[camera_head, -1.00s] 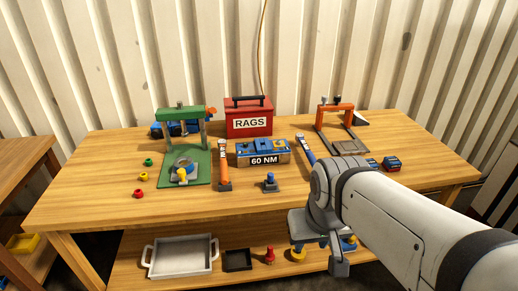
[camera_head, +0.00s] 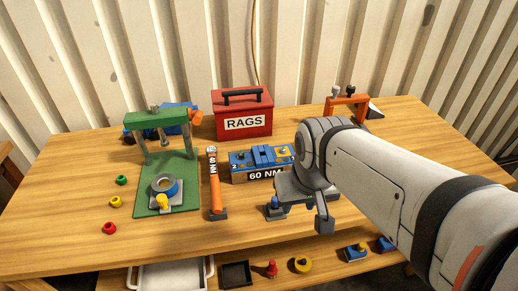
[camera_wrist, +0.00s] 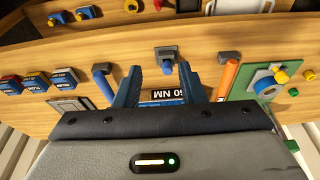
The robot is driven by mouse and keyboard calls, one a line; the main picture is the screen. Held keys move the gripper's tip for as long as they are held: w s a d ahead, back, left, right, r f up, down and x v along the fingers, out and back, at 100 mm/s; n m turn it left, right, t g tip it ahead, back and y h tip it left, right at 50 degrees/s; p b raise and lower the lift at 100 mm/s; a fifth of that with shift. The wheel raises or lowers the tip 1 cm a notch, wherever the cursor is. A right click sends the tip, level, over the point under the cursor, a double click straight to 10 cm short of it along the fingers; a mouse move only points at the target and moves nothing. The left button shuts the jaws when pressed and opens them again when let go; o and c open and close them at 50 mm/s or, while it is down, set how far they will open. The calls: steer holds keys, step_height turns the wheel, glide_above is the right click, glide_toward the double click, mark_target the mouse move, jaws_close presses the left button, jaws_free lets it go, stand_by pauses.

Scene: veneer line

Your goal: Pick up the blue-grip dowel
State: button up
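In the head view my gripper body (camera_head: 302,188) hangs over the bench just right of the dowel, and one finger points down. I see no contact with the dowel.
A green press (camera_head: 165,200) and red RAGS box (camera_head: 242,118) are farther away. A blue-handled tool (camera_wrist: 104,82) is beside one finger in the wrist view.

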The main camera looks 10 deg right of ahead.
steer(key=shift+o, duration=0.4)
steer(key=shift+a, duration=0.1)
steer(key=shift+o, duration=0.9)
steer(key=shift+w, duration=0.15)
steer(key=m+g+b, duration=0.2)
steer(key=m+g, duration=0.1)
steer(key=m, duration=0.5)
glide_above(275, 205)
step_height(275, 205, down, 8)
steer(key=shift+w, duration=0.15)
steer(key=shift+w+f, duration=0.15)
steer(key=shift+f, duration=0.2)
steer(key=f, duration=0.7)
steer(key=shift+w+d+f+p, duration=0.2)
steer(key=shift+w+p, duration=0.1)
steer(key=shift+p, duration=0.05)
steer(key=shift+c, duration=0.3)
jaws_close()
